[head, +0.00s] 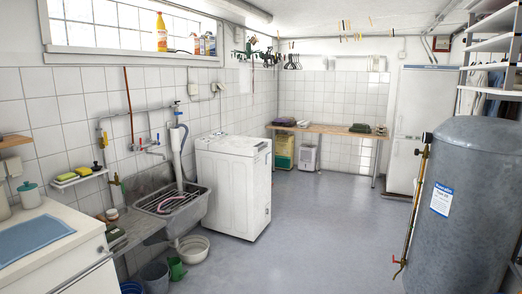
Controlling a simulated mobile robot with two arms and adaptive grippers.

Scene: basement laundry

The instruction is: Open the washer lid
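The washer (232,188) is a white top-loading machine standing against the tiled left wall, right of the sink, a few steps ahead. Its lid (228,143) is on top and looks closed, lying flat. Neither of my grippers is in view.
The metal sink (172,204) stands left of the washer, with a white basin (193,249) and buckets (155,276) on the floor below. A large grey tank (462,215) stands at right. A wooden bench (330,129) is at the back. The middle floor (310,235) is clear.

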